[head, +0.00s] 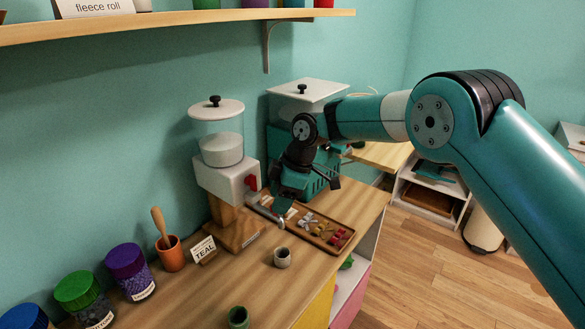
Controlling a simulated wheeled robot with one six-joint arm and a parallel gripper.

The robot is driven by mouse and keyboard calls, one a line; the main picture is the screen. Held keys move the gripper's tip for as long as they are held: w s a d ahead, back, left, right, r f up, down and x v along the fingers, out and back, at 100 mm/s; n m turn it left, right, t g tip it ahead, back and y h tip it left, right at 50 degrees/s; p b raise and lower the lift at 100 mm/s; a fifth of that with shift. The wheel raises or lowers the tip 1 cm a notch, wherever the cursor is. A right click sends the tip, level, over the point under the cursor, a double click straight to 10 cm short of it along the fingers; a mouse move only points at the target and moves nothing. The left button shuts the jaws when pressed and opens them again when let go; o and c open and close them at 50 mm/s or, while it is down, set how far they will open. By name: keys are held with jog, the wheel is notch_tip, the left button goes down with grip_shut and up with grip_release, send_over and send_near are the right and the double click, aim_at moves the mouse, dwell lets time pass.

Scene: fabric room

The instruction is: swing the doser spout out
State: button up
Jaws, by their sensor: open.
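The doser (228,181) is a white box with a clear lidded hopper on a wooden stand, with a red lever (252,184) on its right side. A small pale metal spout (266,212) sticks out low at its front right, just above the counter; its exact angle is hard to tell. My gripper (308,194) is open and empty, pointing down to the right of the doser. Its near finger is close to the spout's outer end; I cannot tell whether they touch. The gripper partly hides a teal machine behind it.
A wooden tray (345,247) with colourful small pieces lies right of the doser. A small grey cup (282,257) and a green cup (238,317) stand in front. A shelf (180,20) hangs above.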

jog(key=p+v, duration=0.1)
jog(key=v, duration=1.5)
jog(key=shift+p, duration=0.35)
jog(key=shift+s, duration=0.1)
jog(key=s+d+r+m, duration=0.3)
jog(key=s+d+r, duration=0.1)
jog(key=s, duration=0.3)
jog(key=s+d+r+m, duration=0.3)
jog(key=s+r+m, duration=0.1)
jog(key=s, duration=0.3)
jog(key=s+d+f+m, duration=0.2)
jog(key=s+d, duration=0.1)
jog(key=s, duration=0.3)
jog(key=s+d+f+m, duration=0.2)
jog(key=s+d, duration=0.1)
jog(key=s, duration=0.4)
jog(key=s+d+f+m+t, duration=0.1)
jog(key=s+d+m, duration=0.1)
jog(key=s, duration=0.5)
jog(key=shift+d+f, duration=0.4)
jog(key=shift+d, duration=0.35)
